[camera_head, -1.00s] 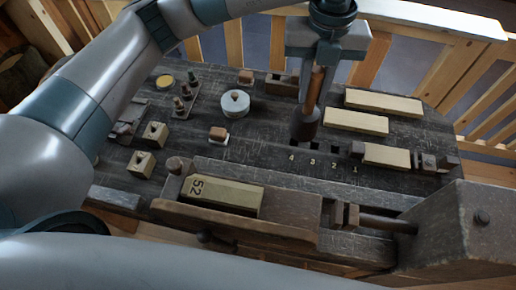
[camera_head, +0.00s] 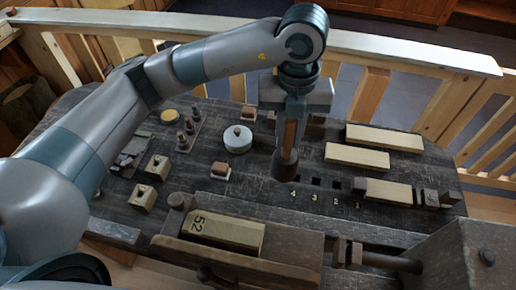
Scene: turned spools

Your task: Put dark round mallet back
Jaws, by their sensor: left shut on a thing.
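The dark round mallet hangs upright, its dark head (camera_head: 284,168) down and its brown handle (camera_head: 290,133) up. My left gripper (camera_head: 291,118) is shut on the handle. The head is just left of and partly in front of the square hole marked 4, at the left end of a row of holes (camera_head: 316,181) numbered 4 to 1 in the dark bench (camera_head: 225,198). I cannot tell whether the head touches the bench. My right gripper is not in view.
Pale wooden blocks (camera_head: 384,138) lie at the right. A white round piece (camera_head: 237,139), a peg rack (camera_head: 188,130) and small blocks (camera_head: 157,167) stand at the left. A block marked 52 (camera_head: 228,232) lies in front near a wooden vise (camera_head: 440,258).

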